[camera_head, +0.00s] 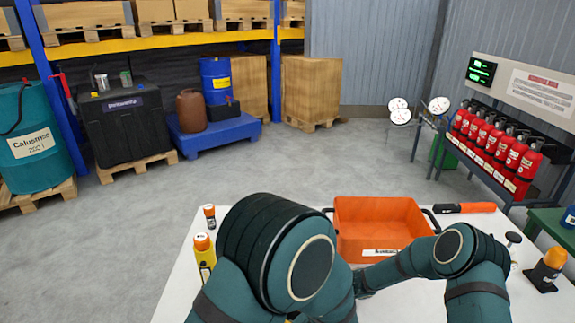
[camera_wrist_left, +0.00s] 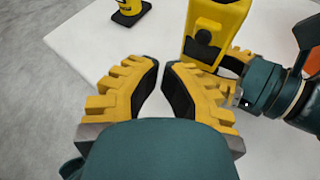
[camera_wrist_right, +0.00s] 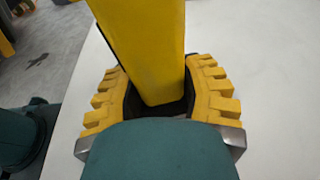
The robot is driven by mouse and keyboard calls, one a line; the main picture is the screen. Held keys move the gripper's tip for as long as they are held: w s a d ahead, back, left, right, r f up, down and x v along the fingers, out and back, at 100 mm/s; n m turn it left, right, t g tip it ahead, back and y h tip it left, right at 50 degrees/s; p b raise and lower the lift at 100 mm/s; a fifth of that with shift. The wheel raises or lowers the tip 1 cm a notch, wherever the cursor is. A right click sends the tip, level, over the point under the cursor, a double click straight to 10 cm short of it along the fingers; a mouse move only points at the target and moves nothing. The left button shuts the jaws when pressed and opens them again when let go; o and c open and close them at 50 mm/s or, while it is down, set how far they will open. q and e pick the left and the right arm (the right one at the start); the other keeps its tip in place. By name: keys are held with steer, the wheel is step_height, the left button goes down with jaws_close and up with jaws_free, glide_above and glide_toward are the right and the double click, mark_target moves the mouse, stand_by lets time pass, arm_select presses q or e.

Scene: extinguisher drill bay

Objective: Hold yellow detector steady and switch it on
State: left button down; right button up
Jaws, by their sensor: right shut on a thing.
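The yellow detector (camera_wrist_right: 148,50) stands between the fingers of my right gripper (camera_wrist_right: 160,68), which is shut on its body. In the left wrist view the detector (camera_wrist_left: 215,22) shows a dark patch on the face towards me, and a finger of my right gripper is beside it. My left gripper (camera_wrist_left: 161,66) is empty, its fingertips almost together, just left of the detector's lower part and apparently apart from it. In the head view my arms hide both grippers and nearly all of the detector.
On the white table (camera_head: 175,295) stand an orange crate (camera_head: 380,215), a yellow item with an orange cap (camera_head: 204,255), a small orange-topped item (camera_head: 209,217) and an orange beacon (camera_head: 548,268). An orange-and-black tool (camera_head: 465,208) lies behind. Red extinguishers (camera_head: 495,142) hang at the right.

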arm_select(q)
steer(key=shift+w+a, duration=0.15)
steer(key=shift+w, duration=1.05)
steer(key=shift+w, duration=0.1)
stand_by(0.5)
steer(key=shift+w+a, duration=0.1)
steer(key=shift+w, duration=0.25)
stand_by(0.4)
steer(key=shift+s, duration=0.45)
steer(key=s+d, duration=0.1)
steer(key=s, duration=0.5)
stand_by(0.6)
